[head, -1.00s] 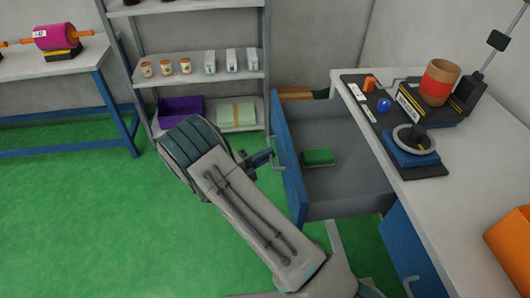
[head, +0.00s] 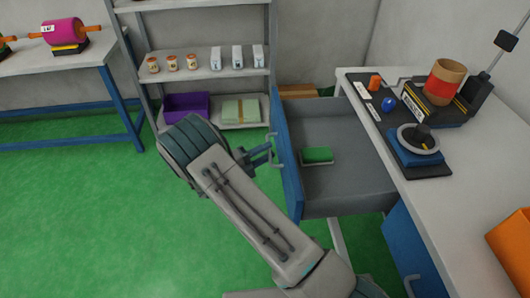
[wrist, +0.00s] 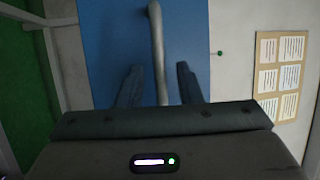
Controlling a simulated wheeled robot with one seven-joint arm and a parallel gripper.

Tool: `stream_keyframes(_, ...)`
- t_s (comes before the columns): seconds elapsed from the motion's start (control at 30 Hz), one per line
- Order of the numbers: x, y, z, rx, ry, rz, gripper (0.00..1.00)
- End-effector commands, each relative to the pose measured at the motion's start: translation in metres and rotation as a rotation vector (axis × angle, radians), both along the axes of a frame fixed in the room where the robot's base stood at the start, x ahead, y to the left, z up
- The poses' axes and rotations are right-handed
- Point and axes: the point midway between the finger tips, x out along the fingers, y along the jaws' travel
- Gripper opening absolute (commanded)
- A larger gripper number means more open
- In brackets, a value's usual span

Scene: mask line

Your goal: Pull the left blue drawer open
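The left blue drawer (head: 288,170) stands well open from the workbench, its grey inside showing. Its metal handle (head: 276,150) is on the blue front. It also shows upright in the wrist view (wrist: 156,40). My gripper (head: 268,153) is at the handle, with its two fingers apart. In the wrist view the fingers (wrist: 158,88) stand one on each side of the handle, with a gap on both sides. A green block-like item (head: 318,155) lies in the drawer.
A second blue drawer front (head: 408,245) is nearer on the workbench (head: 470,190). A shelf rack (head: 195,85) with jars, boxes and a purple bin (head: 186,107) stands behind. Green floor left of my arm is clear.

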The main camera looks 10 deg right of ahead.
Motion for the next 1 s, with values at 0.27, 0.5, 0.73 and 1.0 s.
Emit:
stream_keyframes(0.27,-0.012,0.030,-0.006,0.000,0.000,0.004,0.33)
stream_keyframes(0.5,-0.033,0.081,-0.016,0.000,0.001,0.004,0.33)
stream_keyframes(0.73,-0.047,0.115,-0.023,0.000,0.000,0.001,0.33)
stream_keyframes(1.0,-0.052,0.125,-0.024,0.000,0.000,-0.001,0.33)
